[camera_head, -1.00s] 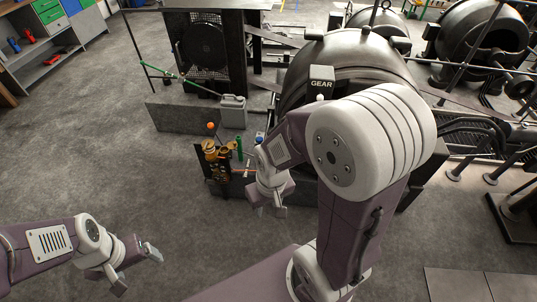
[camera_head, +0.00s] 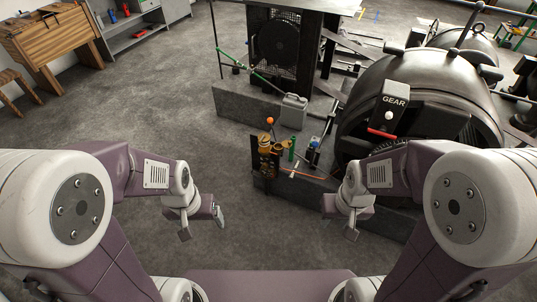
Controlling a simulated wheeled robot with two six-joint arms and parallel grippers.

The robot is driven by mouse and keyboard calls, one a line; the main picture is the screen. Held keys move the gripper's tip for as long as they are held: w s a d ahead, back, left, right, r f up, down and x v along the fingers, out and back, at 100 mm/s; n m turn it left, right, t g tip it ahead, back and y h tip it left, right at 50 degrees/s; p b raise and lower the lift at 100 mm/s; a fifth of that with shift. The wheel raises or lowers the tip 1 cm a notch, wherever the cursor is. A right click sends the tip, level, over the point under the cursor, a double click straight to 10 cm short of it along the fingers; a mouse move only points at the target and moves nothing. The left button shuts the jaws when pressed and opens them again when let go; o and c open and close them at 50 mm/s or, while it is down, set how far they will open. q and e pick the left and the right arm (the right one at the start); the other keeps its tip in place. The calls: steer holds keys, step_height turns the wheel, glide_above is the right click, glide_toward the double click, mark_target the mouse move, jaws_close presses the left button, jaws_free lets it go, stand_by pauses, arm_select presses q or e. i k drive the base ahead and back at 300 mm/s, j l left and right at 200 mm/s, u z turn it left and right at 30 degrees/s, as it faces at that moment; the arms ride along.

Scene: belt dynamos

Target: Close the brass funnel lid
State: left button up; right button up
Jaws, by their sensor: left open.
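A small group of brass-coloured parts (camera_head: 265,142) stands on the low dark bench in the camera_head view, at a black upright plate. I take the brass funnel to be among them; its lid is too small to make out, and I cannot tell whether it is open. My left gripper (camera_head: 202,226) is open and empty over the floor, left of and nearer than the brass parts. My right gripper (camera_head: 340,220) has its fingers apart and looks empty, right of and nearer than the brass parts. Neither touches them.
A green bottle (camera_head: 292,149), a blue-capped item (camera_head: 313,152) and an orange knob (camera_head: 270,121) are close to the brass parts. A grey can (camera_head: 293,112) stands behind. The big dark machine with the GEAR box (camera_head: 393,108) fills the right.

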mark_target(286, 143)
steer(key=i+z, duration=0.25)
steer(key=i, duration=1.05)
